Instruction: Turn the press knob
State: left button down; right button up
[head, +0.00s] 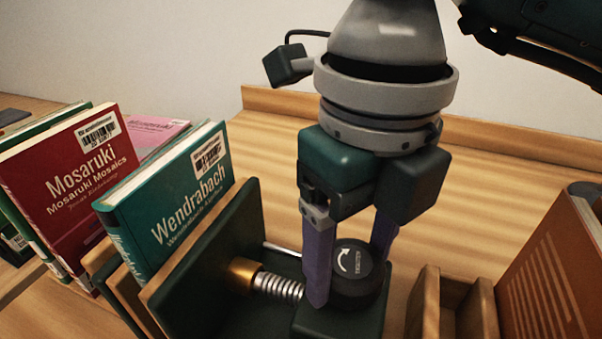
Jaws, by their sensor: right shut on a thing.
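The press knob (354,268) is a round black knob with a white curved arrow on top. It sits on the dark green block of the press (216,262), beside a metal spring and a brass collar (243,275). My right gripper (345,285) reaches down from above with its purple fingers on either side of the knob, shut on it. The far finger is partly hidden behind the knob. My left gripper is not in view.
A red Mosaruki book (68,190) and several others stand further left. A wooden holder (450,305) and an orange-brown book (552,275) are on the right. The table (480,200) behind is clear.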

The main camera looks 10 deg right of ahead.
jog(key=c, duration=0.5)
jog(key=shift+m, duration=0.4)
jog(key=shift+m, duration=0.3)
jog(key=m, duration=0.4)
jog(key=m+p, duration=0.1)
jog(key=m, duration=0.3)
jog(key=shift+m, duration=0.3)
jog(key=m+p, duration=0.2)
jog(key=m, duration=0.3)
jog(key=shift+r, duration=0.1)
jog(key=m+p, duration=0.2)
jog(key=m, duration=0.2)
jog(key=shift+m, duration=0.3)
jog(key=shift+m+p, duration=0.55)
jog(key=shift+m, duration=0.55)
